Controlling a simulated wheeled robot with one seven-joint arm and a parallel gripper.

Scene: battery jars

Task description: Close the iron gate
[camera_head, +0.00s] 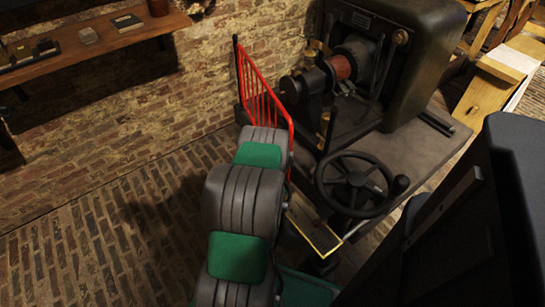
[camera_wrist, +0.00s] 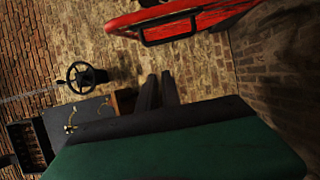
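The iron gate (camera_head: 262,92) is a red barred gate at the brick wall, beside the dark machine. In the head view my arm hides part of its lower edge. In the wrist view the red gate (camera_wrist: 225,17) spans the top, with a black handle (camera_wrist: 170,28) on it. My gripper (camera_wrist: 160,76) shows as two dark fingers with a narrow gap between them and nothing held. In the wrist picture the fingers lie below the handle, apart from it. In the head view the fingers are hidden behind my arm.
The machine (camera_head: 390,60) has a black handwheel (camera_head: 356,184) close to the right of my arm; the handwheel also shows in the wrist view (camera_wrist: 82,77). A wooden shelf (camera_head: 95,40) hangs on the left wall. The brick floor (camera_head: 90,240) at left is clear.

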